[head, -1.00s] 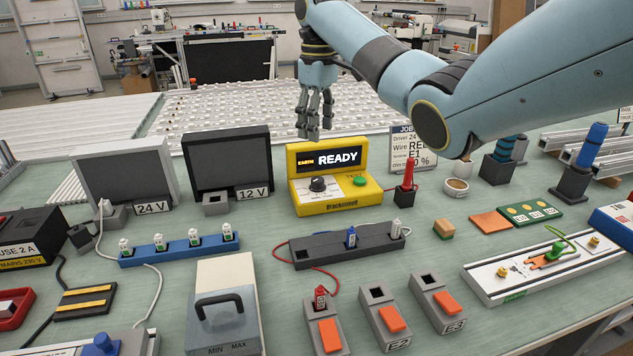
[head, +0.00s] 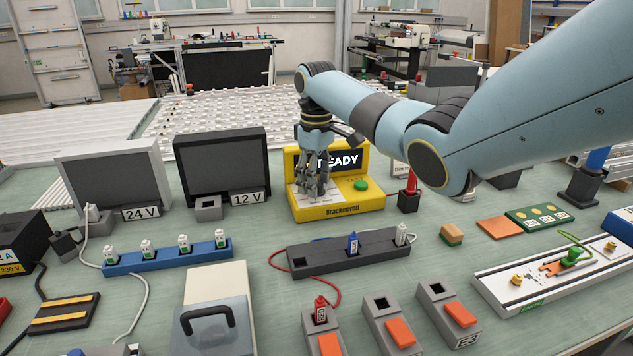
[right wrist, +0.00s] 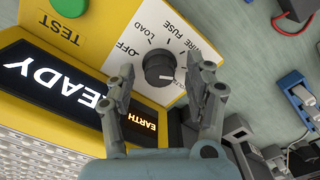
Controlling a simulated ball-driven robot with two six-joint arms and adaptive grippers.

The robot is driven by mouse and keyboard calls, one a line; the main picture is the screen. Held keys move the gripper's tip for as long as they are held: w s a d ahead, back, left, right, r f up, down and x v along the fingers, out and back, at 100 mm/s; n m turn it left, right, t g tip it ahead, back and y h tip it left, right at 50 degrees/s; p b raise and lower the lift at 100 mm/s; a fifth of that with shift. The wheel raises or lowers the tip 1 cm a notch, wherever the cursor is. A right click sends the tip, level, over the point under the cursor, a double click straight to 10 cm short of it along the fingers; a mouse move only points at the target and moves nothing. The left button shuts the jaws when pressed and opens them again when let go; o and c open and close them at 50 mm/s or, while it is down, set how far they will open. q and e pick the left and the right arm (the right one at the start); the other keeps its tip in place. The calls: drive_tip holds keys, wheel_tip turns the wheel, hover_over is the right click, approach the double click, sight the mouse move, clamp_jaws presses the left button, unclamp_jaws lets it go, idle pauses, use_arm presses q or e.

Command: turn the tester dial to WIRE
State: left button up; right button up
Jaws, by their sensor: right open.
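The yellow tester (head: 338,210) stands on the bench in the head view, its lit display reading "READY". In the right wrist view the black dial (right wrist: 159,68) sits on a white plate with OFF, LOAD, FUSE and WIRE around it. Its pointer mark faces toward the lower right, away from WIRE; the label there is partly hidden. A small orange display (right wrist: 141,121) reads EARTH. My right gripper (head: 312,188) is over the dial, hiding it in the head view. In the wrist view its open fingers (right wrist: 168,75) are on either side of the dial, with gaps visible. My left gripper is out of view.
A green TEST button (head: 361,185) is beside the dial on the tester. A red plug (head: 411,183) stands in a holder to the right. A dark socket strip (head: 330,255) lies in front, and the 12 V monitor (head: 222,162) stands to the left.

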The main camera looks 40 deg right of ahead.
drive_tip(key=shift+f, duration=0.25)
clamp_jaws()
drive_tip(key=shift+r, duration=0.1)
drive_tip(key=n+p, duration=0.2)
drive_tip(key=n, duration=0.1)
drive_tip(key=shift+r+p, duration=0.1)
drive_tip(key=shift+p, duration=0.2)
drive_tip(key=shift+n+p, duration=0.9)
drive_tip(key=shift+n, duration=1.4)
